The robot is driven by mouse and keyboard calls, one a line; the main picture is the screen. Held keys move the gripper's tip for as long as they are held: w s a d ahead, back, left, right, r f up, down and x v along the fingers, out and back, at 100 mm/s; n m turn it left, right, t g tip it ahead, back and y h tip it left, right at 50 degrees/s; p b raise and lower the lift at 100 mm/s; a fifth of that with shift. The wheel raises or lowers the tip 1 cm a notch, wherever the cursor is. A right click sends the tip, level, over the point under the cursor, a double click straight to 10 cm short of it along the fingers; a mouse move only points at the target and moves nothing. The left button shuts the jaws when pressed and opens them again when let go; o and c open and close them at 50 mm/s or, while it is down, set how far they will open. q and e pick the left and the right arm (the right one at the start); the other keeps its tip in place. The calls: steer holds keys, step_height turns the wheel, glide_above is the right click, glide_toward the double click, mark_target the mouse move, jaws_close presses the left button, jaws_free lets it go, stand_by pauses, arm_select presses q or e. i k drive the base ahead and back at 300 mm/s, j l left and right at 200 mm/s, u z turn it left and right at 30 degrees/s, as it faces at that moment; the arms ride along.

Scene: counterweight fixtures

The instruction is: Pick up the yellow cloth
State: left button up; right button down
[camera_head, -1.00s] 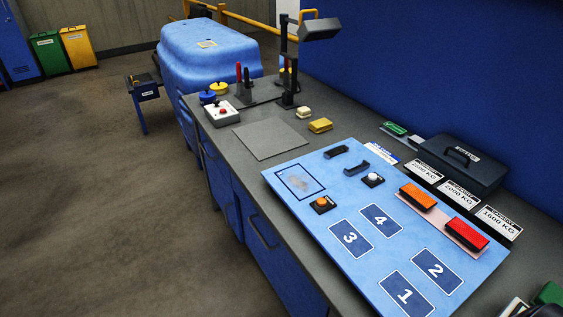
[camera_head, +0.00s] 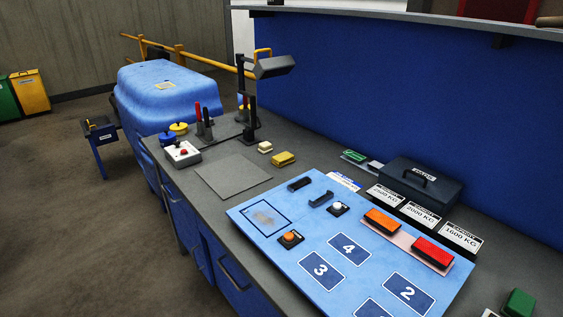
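A small folded yellow piece (camera_head: 283,159), which looks like the yellow cloth, lies on the grey worktop (camera_head: 225,215). It sits behind the blue board and right of a flat grey mat (camera_head: 233,176). A smaller cream block (camera_head: 265,147) lies just behind it, apart from it. Nothing covers the yellow piece. Neither of my grippers shows in the head view.
The blue board (camera_head: 330,250) carries numbered squares, orange and red blocks, black handles and knobs. A lamp (camera_head: 274,66) stands behind the cloth. A dark toolbox (camera_head: 420,184) and weight labels are to the right. A control box (camera_head: 182,154) is at left.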

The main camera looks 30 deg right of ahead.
mark_target(282, 160)
steer(key=z, duration=0.25)
steer(key=i+j+z, duration=0.15)
steer(key=z, duration=0.2)
steer(key=i+j+z, duration=0.1)
steer(key=j+z, duration=0.55)
steer(key=i+l, duration=0.05)
